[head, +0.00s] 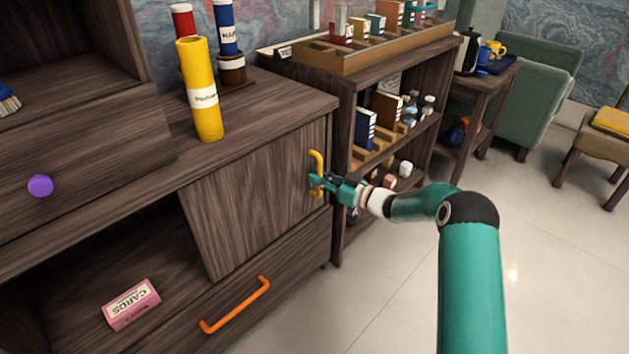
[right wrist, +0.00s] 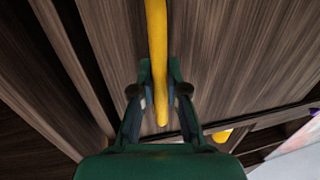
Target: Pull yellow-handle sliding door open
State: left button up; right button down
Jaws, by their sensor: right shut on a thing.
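The wooden sliding door (head: 253,197) covers the right part of the cabinet's middle compartment. Its yellow handle (head: 317,161) is a vertical bar near the door's right edge. My right gripper (head: 318,184) is at the lower part of this handle and shut on it. In the right wrist view the yellow handle (right wrist: 157,60) runs down between the two fingers of my right gripper (right wrist: 160,98). The left part of the compartment is open, and a pink cards box (head: 131,304) lies inside. My left gripper is not in view.
An orange handle (head: 235,305) is on the drawer below the door. A yellow cylinder (head: 202,90) and red and blue ones stand on the cabinet top. A shelf unit (head: 345,115) with books stands close on the right. The floor in front (head: 400,290) is clear.

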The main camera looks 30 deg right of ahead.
jog(key=c, duration=1.2)
grip_release()
jog(key=shift+s+d, duration=0.1)
jog(key=v, duration=1.1)
jog(key=shift+s+d+f, duration=0.1)
jog(key=shift+s+d, duration=0.05)
jog(key=shift+s, duration=0.2)
